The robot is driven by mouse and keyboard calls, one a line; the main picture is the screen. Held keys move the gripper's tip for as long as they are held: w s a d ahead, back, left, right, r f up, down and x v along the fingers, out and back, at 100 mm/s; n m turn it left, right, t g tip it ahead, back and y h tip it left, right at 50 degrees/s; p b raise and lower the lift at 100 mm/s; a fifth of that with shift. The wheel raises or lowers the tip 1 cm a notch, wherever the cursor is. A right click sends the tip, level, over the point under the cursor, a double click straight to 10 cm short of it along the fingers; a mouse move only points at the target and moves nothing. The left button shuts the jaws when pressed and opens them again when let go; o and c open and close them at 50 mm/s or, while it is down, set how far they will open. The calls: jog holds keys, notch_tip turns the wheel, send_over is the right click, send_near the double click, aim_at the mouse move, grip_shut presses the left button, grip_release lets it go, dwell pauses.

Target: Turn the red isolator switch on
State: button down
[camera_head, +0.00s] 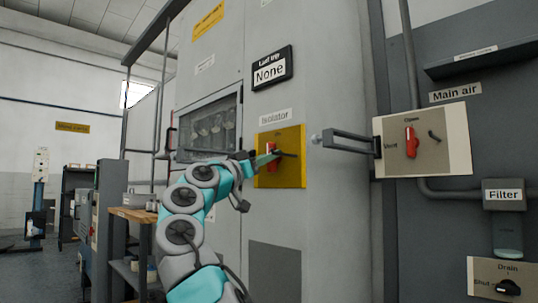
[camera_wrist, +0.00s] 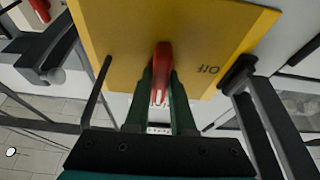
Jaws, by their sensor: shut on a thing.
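The isolator is a yellow plate (camera_head: 293,174) on the grey cabinet under an "Isolator" label. Its red switch handle (camera_head: 271,150) stands out from the plate and looks roughly upright. My gripper (camera_head: 266,158) reaches it from the left and partly hides it. In the wrist view the red handle (camera_wrist: 161,70) sits between the two dark green fingers of my gripper (camera_wrist: 161,95), which are shut on it. An "Off" label (camera_wrist: 208,69) shows upside down on the yellow plate (camera_wrist: 115,30) beside the handle.
To the right, a "Main air" panel (camera_head: 455,150) carries another red handle (camera_head: 411,143). A grey bracket (camera_head: 345,140) juts out between it and the isolator. A "Filter" unit (camera_head: 503,195) and a drain panel (camera_head: 480,285) are lower right. A workbench (camera_head: 135,214) stands left.

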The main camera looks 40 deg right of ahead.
jog(key=shift+m, duration=0.5)
jog(key=c, duration=0.8)
grip_release()
jog(key=shift+o, duration=0.2)
jog(key=shift+a, duration=0.1)
jog(key=b+v, duration=0.1)
jog(key=v, duration=0.6)
jog(key=shift+a+b, duration=0.25)
jog(key=shift+b, duration=0.15)
jog(key=shift+f, duration=0.1)
